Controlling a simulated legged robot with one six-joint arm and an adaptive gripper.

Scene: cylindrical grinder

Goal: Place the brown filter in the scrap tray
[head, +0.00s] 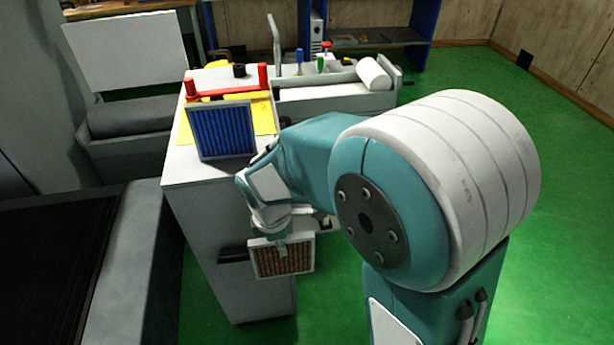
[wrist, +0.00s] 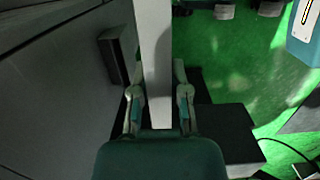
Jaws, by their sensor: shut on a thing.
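The brown filter (head: 283,262), a pale-framed panel with brown pleats, hangs upright below my gripper (head: 282,236) in the head view. It is in front of the grey cabinet, below its top. In the wrist view my gripper (wrist: 159,100) is shut, with a finger on each side of the filter's pale edge (wrist: 155,50). The fingertips are partly hidden in the head view. I cannot tell for certain which container is the scrap tray.
A blue filter (head: 226,131) stands on the grey cabinet (head: 205,215), by a red handle (head: 228,92) and yellow sheet. A dark slot (head: 233,255) is in the cabinet front. A grey trough (head: 330,103) with a white roll lies behind. Green floor (head: 520,250) is clear at right.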

